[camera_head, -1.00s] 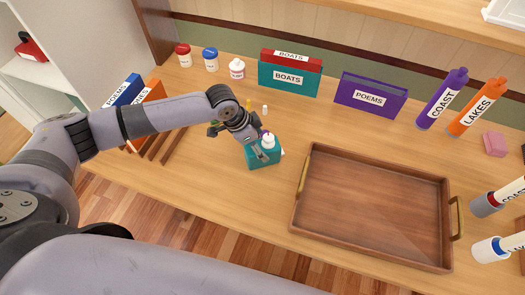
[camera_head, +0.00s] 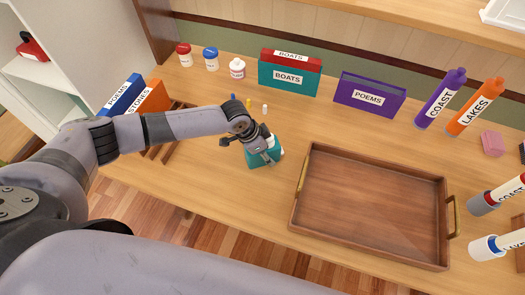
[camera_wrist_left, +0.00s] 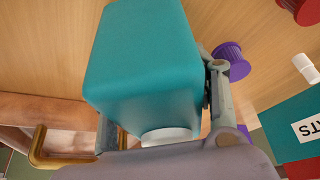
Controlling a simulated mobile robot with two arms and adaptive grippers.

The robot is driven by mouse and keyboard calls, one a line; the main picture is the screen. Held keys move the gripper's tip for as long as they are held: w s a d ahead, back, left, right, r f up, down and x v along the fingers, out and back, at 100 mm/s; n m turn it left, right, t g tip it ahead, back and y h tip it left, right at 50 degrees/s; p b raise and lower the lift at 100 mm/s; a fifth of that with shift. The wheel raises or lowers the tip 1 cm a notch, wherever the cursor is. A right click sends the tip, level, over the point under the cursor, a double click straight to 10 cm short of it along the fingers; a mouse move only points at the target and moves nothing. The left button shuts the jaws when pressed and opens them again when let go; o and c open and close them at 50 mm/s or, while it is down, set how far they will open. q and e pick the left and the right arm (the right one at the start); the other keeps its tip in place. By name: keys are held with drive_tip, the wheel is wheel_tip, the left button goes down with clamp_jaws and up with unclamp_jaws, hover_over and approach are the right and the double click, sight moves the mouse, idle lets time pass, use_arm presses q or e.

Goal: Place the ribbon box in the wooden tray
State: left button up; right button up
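The ribbon box, a teal block with a white round top (camera_head: 257,160), is on the table left of the wooden tray. In the left wrist view the teal box (camera_wrist_left: 145,60) fills the middle, between the fingers. My left gripper (camera_head: 258,147) is down over the box from above; in its wrist view (camera_wrist_left: 160,100) the right finger lies against the box's side, and the left finger is partly hidden by it. I cannot tell whether it has closed firmly. The wooden tray (camera_head: 370,205) is empty; its brass handle (camera_wrist_left: 38,145) shows in the wrist view. My right gripper is out of view.
Purple spool (camera_wrist_left: 231,62) is close beside the right finger. Labelled tubes (camera_head: 498,195) lie right of the tray. The table between box and tray is clear.

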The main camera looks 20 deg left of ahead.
use_arm(q)
drive_tip(key=shift+r, duration=0.1)
drive_tip(key=c, duration=1)
